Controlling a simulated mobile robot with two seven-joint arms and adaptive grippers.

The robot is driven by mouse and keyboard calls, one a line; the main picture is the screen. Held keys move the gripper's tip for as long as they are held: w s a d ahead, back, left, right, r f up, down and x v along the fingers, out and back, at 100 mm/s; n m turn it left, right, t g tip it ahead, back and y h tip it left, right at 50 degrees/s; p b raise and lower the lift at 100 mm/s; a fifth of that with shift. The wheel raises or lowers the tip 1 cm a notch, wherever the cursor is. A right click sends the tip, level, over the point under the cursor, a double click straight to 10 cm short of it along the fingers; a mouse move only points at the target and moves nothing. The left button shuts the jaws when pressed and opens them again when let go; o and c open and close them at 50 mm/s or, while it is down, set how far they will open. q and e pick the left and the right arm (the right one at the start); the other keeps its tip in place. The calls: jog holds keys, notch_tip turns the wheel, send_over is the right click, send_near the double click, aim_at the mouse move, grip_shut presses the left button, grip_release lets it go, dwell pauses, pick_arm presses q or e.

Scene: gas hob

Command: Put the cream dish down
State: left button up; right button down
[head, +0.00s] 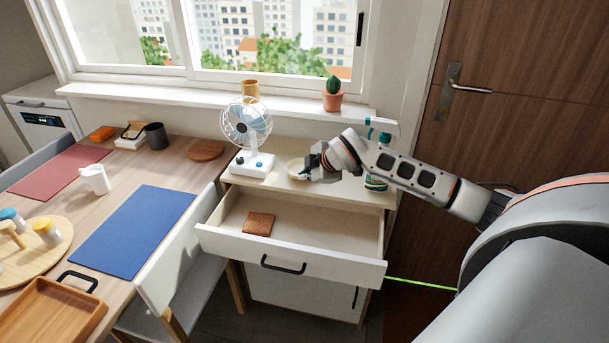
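The cream dish (296,166) is at the top of the white drawer cabinet (278,150), right of the fan. It looks level; I cannot tell whether it rests on the top or is just above it. My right gripper (308,172) is at the dish's right side, its dark fingers at the rim and partly overlapping it. The fingers are too small to tell whether they are shut on it. My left gripper is out of view.
A white fan (247,134) stands left of the dish and a spray bottle (376,172) stands right, behind my arm. The drawer (325,225) below is open with a brown item (259,223) inside. A cactus pot (332,98) sits on the sill.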

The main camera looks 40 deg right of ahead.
jog(key=shift+f, duration=0.1)
jog(key=shift+f, duration=0.2)
jog(key=c, duration=2.3)
grip_release()
jog(key=shift+r, duration=0.1)
